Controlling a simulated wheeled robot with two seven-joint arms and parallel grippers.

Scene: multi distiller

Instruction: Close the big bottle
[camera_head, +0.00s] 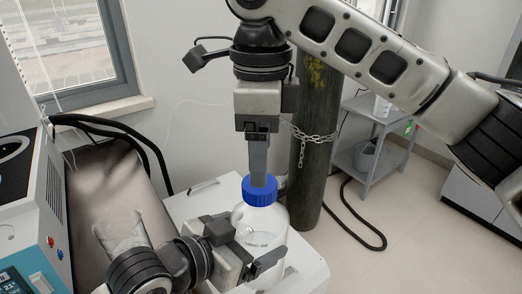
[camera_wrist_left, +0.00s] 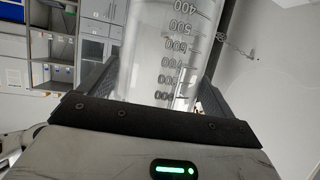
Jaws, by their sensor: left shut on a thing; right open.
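The big bottle (camera_head: 268,222) is clear with a blue cap (camera_head: 260,190) sitting on its neck, upright on a white surface. I cannot tell how tightly the cap sits. My left gripper (camera_head: 252,262) is shut around the bottle's body, low down. In the left wrist view the bottle (camera_wrist_left: 168,50) stands between the fingers and shows its printed volume scale. My right gripper (camera_head: 258,170) points straight down from above, its finger tips at the top of the blue cap. It is open, though its fingers overlap in this view, and part of the cap top is hidden behind them.
A blue and white device (camera_head: 40,215) is at the left edge. A dark gas cylinder (camera_head: 312,150) with a chain (camera_head: 312,134) stands behind the bottle. A grey cart (camera_head: 372,145) is farther back.

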